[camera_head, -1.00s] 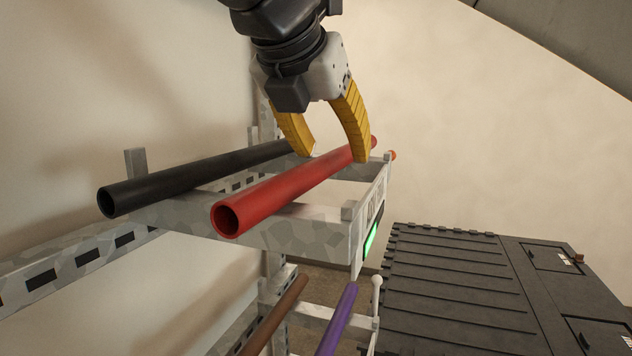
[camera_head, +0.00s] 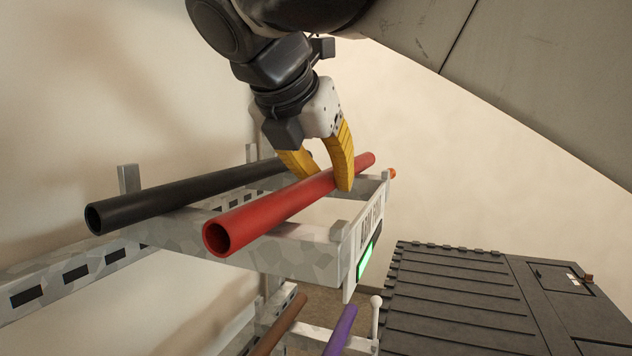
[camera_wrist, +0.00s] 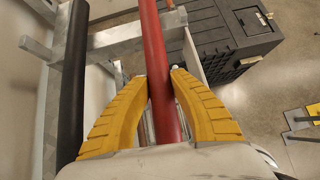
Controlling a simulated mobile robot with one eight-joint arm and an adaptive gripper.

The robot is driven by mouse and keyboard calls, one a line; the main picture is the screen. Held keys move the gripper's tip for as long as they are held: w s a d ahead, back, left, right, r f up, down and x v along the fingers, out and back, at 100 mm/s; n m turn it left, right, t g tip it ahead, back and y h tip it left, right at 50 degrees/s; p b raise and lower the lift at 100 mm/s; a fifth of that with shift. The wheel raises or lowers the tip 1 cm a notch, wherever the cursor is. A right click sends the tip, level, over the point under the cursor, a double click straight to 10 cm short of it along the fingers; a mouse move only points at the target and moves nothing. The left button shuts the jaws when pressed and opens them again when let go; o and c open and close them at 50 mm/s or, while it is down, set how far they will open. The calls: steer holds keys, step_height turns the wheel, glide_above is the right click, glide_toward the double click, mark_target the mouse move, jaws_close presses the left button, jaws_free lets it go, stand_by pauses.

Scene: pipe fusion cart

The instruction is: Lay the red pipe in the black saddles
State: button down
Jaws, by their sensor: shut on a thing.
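The red pipe (camera_head: 275,205) lies along the top level of a pale metal rack (camera_head: 290,258), its near open end jutting past the front crossbar. I cannot tell whether it touches the bars. My gripper (camera_head: 325,184) comes down from above and is shut on the red pipe, past its middle toward the far end. In the wrist view, the yellow fingers (camera_wrist: 160,80) flank the red pipe (camera_wrist: 153,35) on both sides. No black saddles can be made out in these views.
A black pipe (camera_head: 180,190) lies to the left on the same rack level, beside an upright post (camera_head: 128,178). Brown (camera_head: 282,325) and purple (camera_head: 341,330) pipes sit lower down. A dark ribbed case (camera_head: 450,300) stands at right. The wall is close at left.

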mark_target(328, 169)
steer(key=shift+a+r, duration=0.1)
steer(key=shift+r, duration=0.05)
steer(key=shift+r+p, duration=3.55)
steer(key=shift+r, duration=0.35)
steer(key=s+d, duration=0.3)
steer(key=d, duration=0.6)
steer(key=s+d, duration=0.4)
steer(key=d, duration=0.5)
steer(key=s+d, duration=0.3)
steer(key=d, duration=0.6)
steer(key=shift+s, duration=0.3)
steer(key=shift+d, duration=0.1)
